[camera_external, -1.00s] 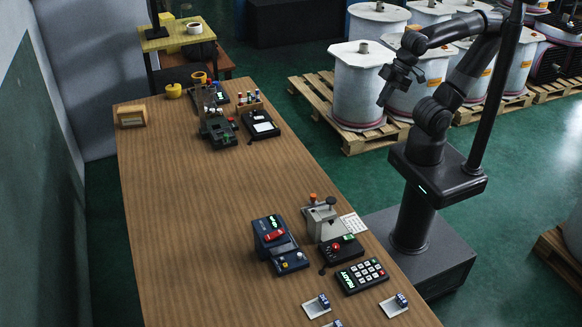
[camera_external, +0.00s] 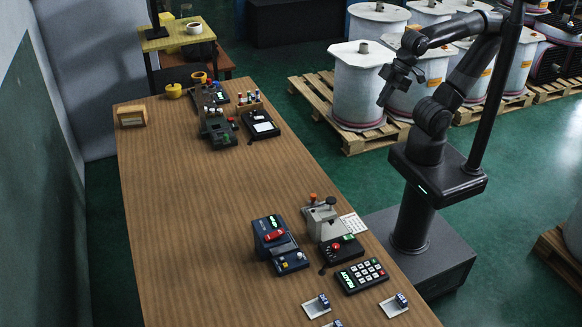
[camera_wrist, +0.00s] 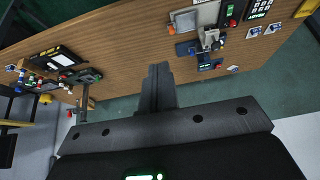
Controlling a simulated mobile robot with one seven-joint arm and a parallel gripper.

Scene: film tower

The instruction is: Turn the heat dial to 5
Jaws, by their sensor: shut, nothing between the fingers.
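No dial marked as heat, and no numbers on one, can be read at this size. A blue device (camera_external: 272,236) with a red handle and a lit green display stands on the wooden bench. A blue control box (camera_external: 291,262) with a small yellowish knob adjoins its front; whether that knob is the heat dial I cannot tell. My gripper (camera_external: 383,99) is raised in the air right of the bench, far from these devices. In the wrist view my gripper (camera_wrist: 158,72) has its fingers together, pointing toward the bench, with nothing between them.
A grey press (camera_external: 321,218), a black box with a red button (camera_external: 341,250) and a lit keypad (camera_external: 362,276) stand beside the blue device. More devices (camera_external: 217,126) stand at the bench's far end. The bench middle (camera_external: 205,205) is clear. White drums (camera_external: 358,85) on pallets stand behind.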

